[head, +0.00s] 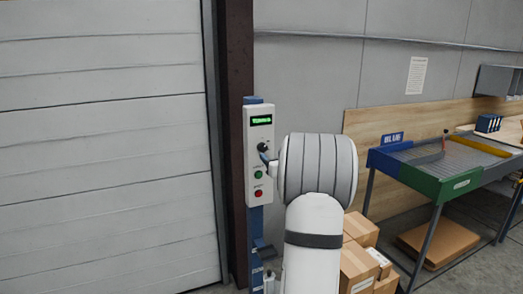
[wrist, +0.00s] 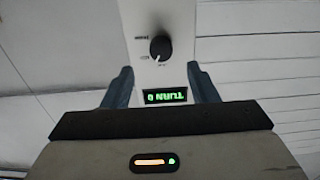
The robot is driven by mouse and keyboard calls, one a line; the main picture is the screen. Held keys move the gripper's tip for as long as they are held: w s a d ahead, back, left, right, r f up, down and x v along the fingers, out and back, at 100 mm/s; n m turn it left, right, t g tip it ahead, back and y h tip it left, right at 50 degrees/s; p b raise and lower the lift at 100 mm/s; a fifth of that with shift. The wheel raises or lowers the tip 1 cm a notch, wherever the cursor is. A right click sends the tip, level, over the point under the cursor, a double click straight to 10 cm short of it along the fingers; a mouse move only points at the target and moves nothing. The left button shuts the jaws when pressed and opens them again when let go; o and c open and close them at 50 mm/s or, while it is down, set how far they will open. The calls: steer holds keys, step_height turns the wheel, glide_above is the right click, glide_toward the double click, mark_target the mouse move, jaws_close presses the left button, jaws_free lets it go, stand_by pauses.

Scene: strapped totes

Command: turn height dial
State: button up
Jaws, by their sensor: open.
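The height dial is a round black knob (head: 263,147) on a pale control box (head: 258,185), below a green-lit display (head: 261,120). In the wrist view the dial (wrist: 160,48) appears upside down, with a pale pointer line and small marks around it. The display (wrist: 172,96) there shows inverted green text that seems to read "TURN" and one more character. My gripper (wrist: 159,69) is open, with one blue-grey finger on each side of the panel and the dial ahead between them. In the head view my gripper (head: 266,160) is at the box beside the dial; contact cannot be told.
A green button (head: 258,174) and a red button (head: 258,193) sit below the dial. A white shutter door (head: 100,150) is at the left. Cardboard boxes (head: 357,268) and a blue-and-green table (head: 440,185) stand at the right.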

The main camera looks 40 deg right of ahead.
mark_target(264, 149)
steer(key=p+x, duration=0.1)
steer(key=x, duration=0.6)
steer(key=shift+w+p, duration=0.1)
steer(key=shift+p, duration=0.2)
steer(key=shift+c, duration=0.3)
